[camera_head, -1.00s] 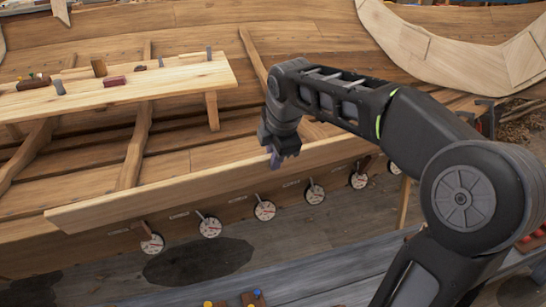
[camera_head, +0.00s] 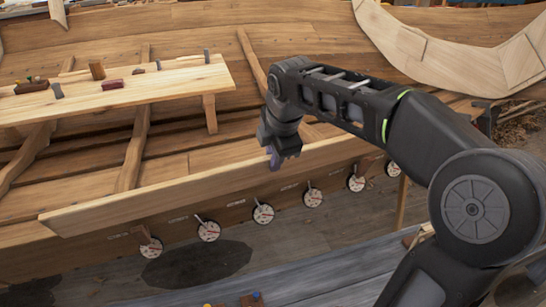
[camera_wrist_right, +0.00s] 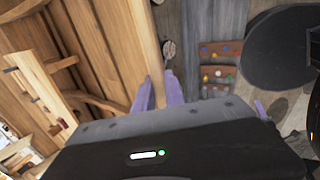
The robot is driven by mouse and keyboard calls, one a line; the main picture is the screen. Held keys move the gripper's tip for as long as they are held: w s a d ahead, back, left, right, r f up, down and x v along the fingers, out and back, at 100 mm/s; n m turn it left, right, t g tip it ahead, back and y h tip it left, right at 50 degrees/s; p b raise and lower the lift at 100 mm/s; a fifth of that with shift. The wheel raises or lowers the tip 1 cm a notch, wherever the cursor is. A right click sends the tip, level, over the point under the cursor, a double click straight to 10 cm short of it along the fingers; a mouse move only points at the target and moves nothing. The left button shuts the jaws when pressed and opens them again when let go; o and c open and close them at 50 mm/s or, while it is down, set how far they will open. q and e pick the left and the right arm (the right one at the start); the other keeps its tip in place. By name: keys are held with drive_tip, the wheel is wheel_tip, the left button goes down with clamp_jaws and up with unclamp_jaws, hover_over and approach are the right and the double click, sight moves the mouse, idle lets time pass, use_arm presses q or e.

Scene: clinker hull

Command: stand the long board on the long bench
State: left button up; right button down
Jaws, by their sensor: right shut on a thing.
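The long board (camera_head: 150,195) is a pale plank slanting across the middle of the head view, along the near side of the hull, its left end lower in the picture. My right gripper (camera_head: 274,160) is shut on its upper edge. In the right wrist view the board (camera_wrist_right: 146,45) runs up from between the purple fingers (camera_wrist_right: 160,92). A long grey bench (camera_head: 330,277) crosses the bottom of the head view, in front of the board; its ends are cut off or hidden. My left gripper is not in view.
A pale wooden table (camera_head: 150,88) with blocks and small tools stands inside the hull (camera_head: 300,40). Several round white dials (camera_head: 263,213) line the hull below the board. Peg blocks (camera_wrist_right: 215,70) show in the wrist view. Dark floor lies between hull and grey bench.

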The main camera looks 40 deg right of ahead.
drive_tip(key=s+a+f+b, duration=0.2)
drive_tip(key=s+b, duration=0.2)
drive_tip(key=s, duration=0.3)
drive_tip(key=shift+s+f+b, duration=0.35)
drive_tip(key=shift+s, duration=0.05)
drive_tip(key=shift+d, duration=0.1)
idle(0.4)
